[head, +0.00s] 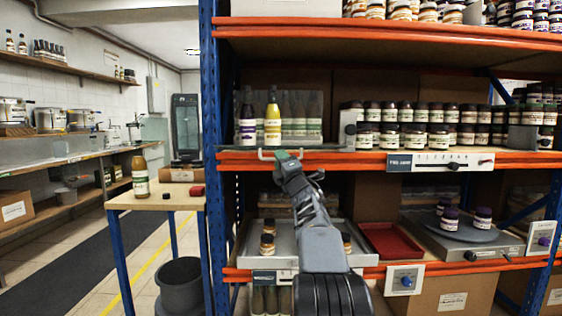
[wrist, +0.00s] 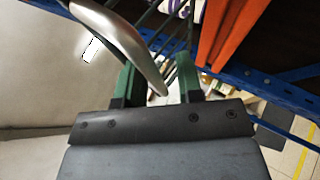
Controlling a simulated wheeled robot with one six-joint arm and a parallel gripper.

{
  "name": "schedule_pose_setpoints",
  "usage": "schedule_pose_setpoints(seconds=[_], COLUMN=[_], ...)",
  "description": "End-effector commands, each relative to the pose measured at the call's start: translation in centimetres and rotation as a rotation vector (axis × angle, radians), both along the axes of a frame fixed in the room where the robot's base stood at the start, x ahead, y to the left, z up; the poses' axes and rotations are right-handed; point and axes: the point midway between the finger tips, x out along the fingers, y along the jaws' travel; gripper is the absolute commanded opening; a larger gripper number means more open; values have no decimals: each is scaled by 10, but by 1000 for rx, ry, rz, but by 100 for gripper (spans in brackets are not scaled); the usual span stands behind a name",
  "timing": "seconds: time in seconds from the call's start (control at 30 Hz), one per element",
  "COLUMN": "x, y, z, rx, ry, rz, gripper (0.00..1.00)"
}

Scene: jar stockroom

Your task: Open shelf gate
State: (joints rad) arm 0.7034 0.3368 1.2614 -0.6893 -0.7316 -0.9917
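My gripper (head: 284,157) is raised to the front edge of the middle shelf, at a pale metal handle (head: 262,154) below two bottles. In the wrist view my gripper (wrist: 160,80) has its two green fingers apart. The curved metal handle (wrist: 118,32) crosses close to the left finger and reaches toward the gap; I cannot tell whether it touches.
A purple-labelled bottle (head: 247,118) and a yellow bottle (head: 272,120) stand just above the handle. A slider panel (head: 440,162) is on the shelf edge to the right. A blue post (head: 209,150) is close on the left. A lower tray (head: 245,250) holds jars.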

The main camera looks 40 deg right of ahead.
Motion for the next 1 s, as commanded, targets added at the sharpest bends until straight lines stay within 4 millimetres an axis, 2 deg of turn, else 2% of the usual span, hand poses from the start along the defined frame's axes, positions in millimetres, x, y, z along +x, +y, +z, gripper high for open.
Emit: schedule_pose_setpoints(seconds=[0.27,0.43,1.0], x=[-2,-11,-96], y=[-1,0,17], z=[1,-4,-52], rx=[-1,1,0], ry=[-3,-2,-1], rz=[-3,-5,-7], gripper=[37,37,37])
